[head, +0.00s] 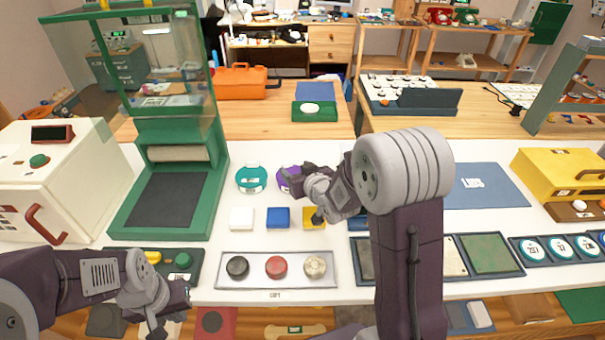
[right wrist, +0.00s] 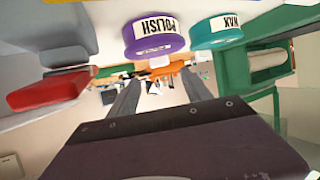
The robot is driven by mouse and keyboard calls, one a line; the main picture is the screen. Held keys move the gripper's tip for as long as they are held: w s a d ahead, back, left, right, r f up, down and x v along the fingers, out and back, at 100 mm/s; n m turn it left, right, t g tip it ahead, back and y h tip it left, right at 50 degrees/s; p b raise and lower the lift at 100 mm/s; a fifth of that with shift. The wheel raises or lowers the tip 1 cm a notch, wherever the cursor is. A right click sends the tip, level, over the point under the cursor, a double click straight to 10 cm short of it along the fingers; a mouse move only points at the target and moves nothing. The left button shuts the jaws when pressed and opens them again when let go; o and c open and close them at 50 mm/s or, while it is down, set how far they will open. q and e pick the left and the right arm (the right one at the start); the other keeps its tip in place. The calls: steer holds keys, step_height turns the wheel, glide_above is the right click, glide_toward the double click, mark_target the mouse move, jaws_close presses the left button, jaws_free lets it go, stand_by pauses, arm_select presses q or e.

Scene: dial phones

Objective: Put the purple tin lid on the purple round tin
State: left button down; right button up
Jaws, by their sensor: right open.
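The purple round tin (head: 284,184) stands upright on the white table, partly hidden behind my right gripper. In the right wrist view, which is upside down, the purple tin (right wrist: 155,30) carries a POLISH label. I cannot make out a separate purple lid in either view. My right gripper (head: 303,197) is open, with nothing seen between its fingers, just in front of the purple tin. Both of its fingers (right wrist: 158,92) show apart in the wrist view. My left gripper (head: 170,308) is low at the front left, away from the tin; its finger gap is unclear.
A teal tin (head: 251,179), labelled WAX in the wrist view, stands left of the purple one. White (head: 241,219), blue (head: 278,218) and yellow (head: 313,215) square pieces lie in front. A grey tray (head: 226,284) holds three round knobs. A green-framed machine (head: 213,180) stands left.

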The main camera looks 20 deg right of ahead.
steer(key=v, duration=0.5)
steer(key=shift+s+r, duration=0.15)
steer(key=shift+s, duration=0.1)
step_height(320, 180, up, 9)
steer(key=s+g+p, duration=0.1)
steer(key=s+p, duration=0.1)
steer(key=p, duration=0.8)
steer(key=s+f+g, duration=0.4)
steer(key=s+g, duration=0.1)
steer(key=s, duration=0.5)
steer(key=s+f+m+g+h+p, duration=0.1)
steer(key=s+f+g, duration=0.4)
steer(key=s, duration=0.5)
steer(key=shift+f+g, duration=0.2)
steer(key=shift+g, duration=0.5)
